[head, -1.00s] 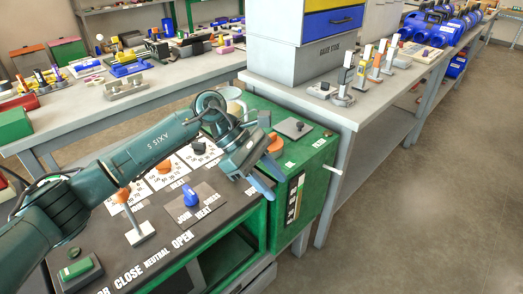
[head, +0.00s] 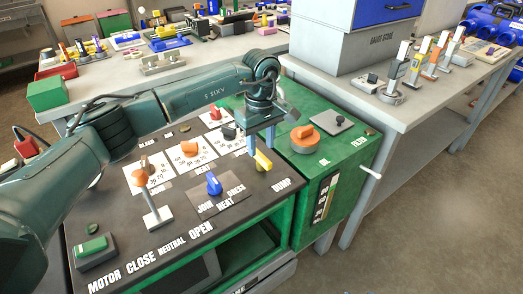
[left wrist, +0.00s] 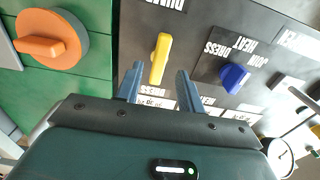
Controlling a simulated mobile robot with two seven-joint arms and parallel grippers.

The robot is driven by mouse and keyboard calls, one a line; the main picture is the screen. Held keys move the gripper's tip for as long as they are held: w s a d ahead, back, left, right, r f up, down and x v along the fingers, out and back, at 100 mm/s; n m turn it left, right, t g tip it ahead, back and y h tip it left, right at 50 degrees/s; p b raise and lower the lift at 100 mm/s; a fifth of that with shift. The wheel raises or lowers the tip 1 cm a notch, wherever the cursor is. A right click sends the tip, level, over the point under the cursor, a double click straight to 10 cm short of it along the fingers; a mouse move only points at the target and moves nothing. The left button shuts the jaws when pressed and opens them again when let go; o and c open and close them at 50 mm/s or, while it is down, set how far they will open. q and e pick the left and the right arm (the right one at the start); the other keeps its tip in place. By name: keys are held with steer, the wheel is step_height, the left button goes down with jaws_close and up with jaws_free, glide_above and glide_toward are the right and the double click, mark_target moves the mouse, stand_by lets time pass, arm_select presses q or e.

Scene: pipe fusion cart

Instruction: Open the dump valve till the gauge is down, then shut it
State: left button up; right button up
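The dump valve is a yellow lever handle (head: 263,161) on the dark panel beside the DUMP lettering; it also shows in the left wrist view (left wrist: 160,57), running roughly in line with the fingers. My left gripper (head: 261,144) is above the handle, pointing down. In the left wrist view its two blue fingers (left wrist: 160,73) are apart, one to each side of the handle, with gaps between. I cannot tell whether the tips are down at handle height. A round white dial gauge (left wrist: 278,156) is partly in the left wrist view; its reading is too small to tell. My right gripper is not in view.
A blue selector knob (head: 214,185) sits close to the yellow handle. An orange knob (head: 304,138) is on the green top to the right. A tall orange-topped lever (head: 149,203) stands at the panel's left. A grey bench (head: 400,115) adjoins on the right.

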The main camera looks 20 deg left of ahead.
mark_target(261, 156)
arm_select(q)
steer(key=shift+f, duration=1.65)
jaws_close()
